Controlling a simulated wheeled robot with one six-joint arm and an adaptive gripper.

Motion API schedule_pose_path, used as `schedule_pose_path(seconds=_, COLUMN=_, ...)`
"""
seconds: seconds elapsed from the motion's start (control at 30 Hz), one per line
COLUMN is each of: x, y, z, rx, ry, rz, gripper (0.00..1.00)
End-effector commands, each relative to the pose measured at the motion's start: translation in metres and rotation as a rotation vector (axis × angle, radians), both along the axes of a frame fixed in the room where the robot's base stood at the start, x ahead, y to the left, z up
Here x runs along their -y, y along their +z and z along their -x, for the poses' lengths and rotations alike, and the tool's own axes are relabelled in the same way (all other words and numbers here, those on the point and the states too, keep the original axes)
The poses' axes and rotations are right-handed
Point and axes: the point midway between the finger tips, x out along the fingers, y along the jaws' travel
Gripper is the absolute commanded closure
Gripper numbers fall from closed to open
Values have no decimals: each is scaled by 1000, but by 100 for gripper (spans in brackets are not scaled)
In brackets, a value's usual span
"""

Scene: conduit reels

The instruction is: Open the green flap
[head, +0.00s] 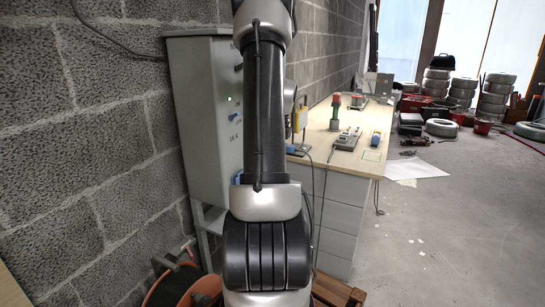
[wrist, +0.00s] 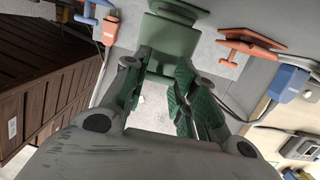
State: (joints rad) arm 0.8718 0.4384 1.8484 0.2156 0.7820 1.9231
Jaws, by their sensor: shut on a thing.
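The green flap (wrist: 168,38) shows at the top middle of the wrist view, on a grey panel (wrist: 225,62). My gripper (wrist: 158,74) reaches up to it, with one finger on each side of its lower part. The fingers are shut on this green part, and their textured pads look greenish too. How far the flap stands open cannot be told. In the head view my arm covers the flap and my gripper, in front of the grey cabinet (head: 200,115).
In the wrist view, an orange handle (wrist: 250,42) and a blue connector (wrist: 287,84) are right of the flap; an orange-and-white plug (wrist: 110,28) is left. A workbench (head: 340,165) stands right of the cabinet. A cable reel (head: 172,287) lies below.

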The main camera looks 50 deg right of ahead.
Motion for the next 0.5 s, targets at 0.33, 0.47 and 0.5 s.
schedule_pose_path(seconds=0.33, x=0, y=0, z=0, rx=1, ry=0, rz=0, gripper=50)
schedule_pose_path(seconds=0.47, x=0, y=0, z=0, rx=1, ry=0, rz=-1, gripper=50)
schedule_pose_path(seconds=0.5, x=0, y=0, z=0, rx=1, ry=0, rz=-1, gripper=50)
